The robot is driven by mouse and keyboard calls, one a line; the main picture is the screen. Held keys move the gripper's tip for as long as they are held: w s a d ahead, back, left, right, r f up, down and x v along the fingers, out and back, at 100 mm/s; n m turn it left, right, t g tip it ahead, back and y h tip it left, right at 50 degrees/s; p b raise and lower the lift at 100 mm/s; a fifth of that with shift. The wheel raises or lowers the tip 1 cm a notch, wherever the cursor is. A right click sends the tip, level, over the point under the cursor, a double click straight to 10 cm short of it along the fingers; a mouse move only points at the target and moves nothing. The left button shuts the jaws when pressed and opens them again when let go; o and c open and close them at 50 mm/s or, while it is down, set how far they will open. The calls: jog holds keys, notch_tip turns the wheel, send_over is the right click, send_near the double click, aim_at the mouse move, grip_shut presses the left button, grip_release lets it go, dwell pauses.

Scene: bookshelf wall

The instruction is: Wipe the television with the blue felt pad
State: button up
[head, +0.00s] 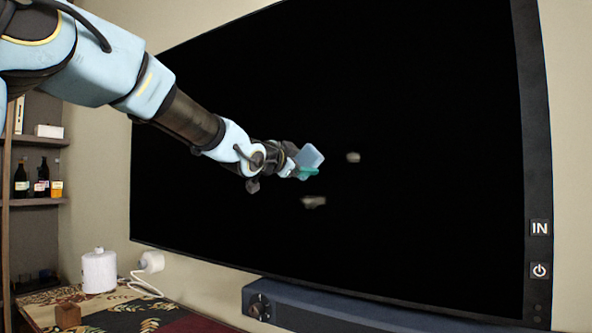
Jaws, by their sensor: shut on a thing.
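The television (430,110) is a large black screen that fills most of the head view. Two greyish smudges show on it: one (353,157) right of the pad and one (314,202) below it. My gripper (292,168) is shut on the blue felt pad (311,156) in front of the middle of the screen. The pad is light blue and tilted, with a green part along its lower edge. I cannot tell whether the pad touches the screen. The fingers are small and partly hidden.
A dark blue soundbar (350,318) with a knob lies below the screen. A white cylinder (99,270), a white plug-like item (151,262) with a cord and a brown block (67,315) are on the patterned surface at lower left. Shelves with bottles (43,178) stand at far left.

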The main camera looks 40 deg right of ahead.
aim_at(314, 163)
jog(key=shift+s+d+b, duration=0.2)
jog(key=shift+s+b, duration=0.1)
jog(key=shift+s, duration=0.3)
jog(key=shift+s+d+f+b, duration=0.1)
jog(key=shift+s+b, duration=0.35)
jog(key=shift+b, duration=0.1)
jog(key=shift+s+d+f+b, duration=0.1)
jog(key=shift+s+b, duration=0.35)
jog(key=shift+b, duration=0.05)
jog(key=shift+s+d+r+b, duration=0.1)
jog(key=shift+s+d+b, duration=0.05)
jog(key=shift+s+b, duration=0.55)
jog(key=shift+s+d+b, duration=0.3)
jog(key=shift+s+b, duration=0.6)
jog(key=shift+b, duration=0.35)
jog(key=shift+s+d+r+b, duration=0.1)
jog(key=shift+s+d+b, duration=0.15)
jog(key=shift+s+b, duration=0.7)
jog(key=shift+s+d+f+b, duration=0.1)
jog(key=shift+s+f+b, duration=0.15)
jog(key=shift+b, duration=0.5)
jog(key=s+b, duration=0.2)
jog(key=b, duration=0.1)
jog(key=shift+d, duration=0.25)
jog(key=shift+s+r+b, duration=0.15)
jog(key=shift+s+b, duration=0.15)
